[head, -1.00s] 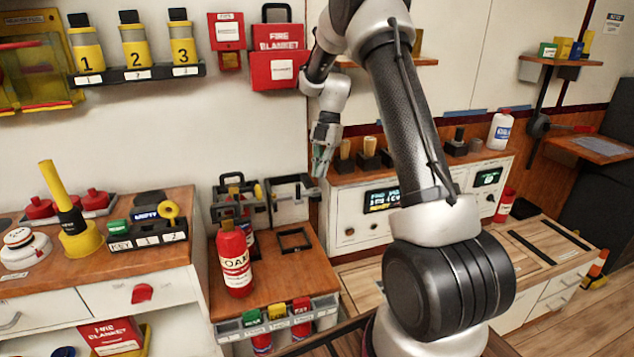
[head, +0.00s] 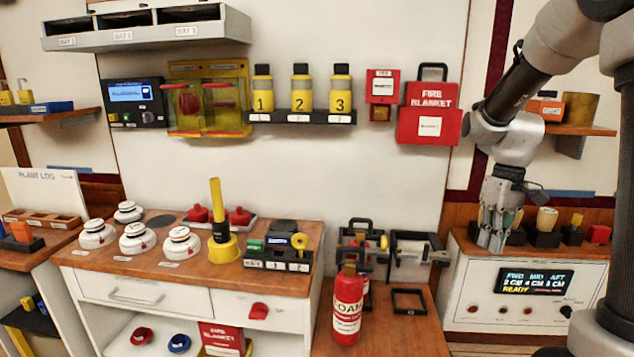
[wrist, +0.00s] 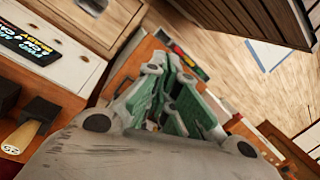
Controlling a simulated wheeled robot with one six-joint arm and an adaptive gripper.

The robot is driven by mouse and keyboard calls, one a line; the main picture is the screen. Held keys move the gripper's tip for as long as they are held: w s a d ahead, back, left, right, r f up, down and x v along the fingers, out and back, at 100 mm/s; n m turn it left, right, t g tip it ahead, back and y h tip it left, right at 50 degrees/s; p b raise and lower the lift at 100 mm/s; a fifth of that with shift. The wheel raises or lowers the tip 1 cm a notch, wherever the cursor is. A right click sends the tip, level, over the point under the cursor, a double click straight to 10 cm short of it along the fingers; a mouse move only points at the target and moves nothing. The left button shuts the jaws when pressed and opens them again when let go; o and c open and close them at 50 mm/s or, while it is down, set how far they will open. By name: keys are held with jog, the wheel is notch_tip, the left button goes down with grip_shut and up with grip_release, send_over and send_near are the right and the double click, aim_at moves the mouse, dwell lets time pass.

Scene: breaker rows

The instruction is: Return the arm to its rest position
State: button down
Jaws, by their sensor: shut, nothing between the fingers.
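My gripper (head: 492,236) hangs fingers-down at the right of the head view, in front of the white cabinet with the READY display (head: 534,281). In the wrist view my gripper (wrist: 180,82) shows its green-padded fingers close together with nothing held between them. My arm (head: 530,90) comes down from the upper right of the head view, bent at the wrist. In the head view the fingers overlap wooden-handled tools on the cabinet top; I cannot tell whether they touch.
A red foam extinguisher (head: 347,310) stands on the low wooden bench left of my gripper. Wooden-handled tools (head: 547,222) stand on the cabinet top. A fire blanket box (head: 428,125) hangs on the wall. Smoke detectors (head: 138,238) sit on the left counter.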

jog(key=s+a+r+m+t, duration=0.1)
jog(key=s+r+t, duration=0.2)
jog(key=s, duration=0.6)
jog(key=s+a+r+m+t+h, duration=0.1)
jog(key=s+r+m+t, duration=0.1)
jog(key=s+r, duration=0.5)
jog(key=shift+s+a+r+m+t, duration=0.25)
jog(key=shift+s+t, duration=0.25)
jog(key=shift+s, duration=0.7)
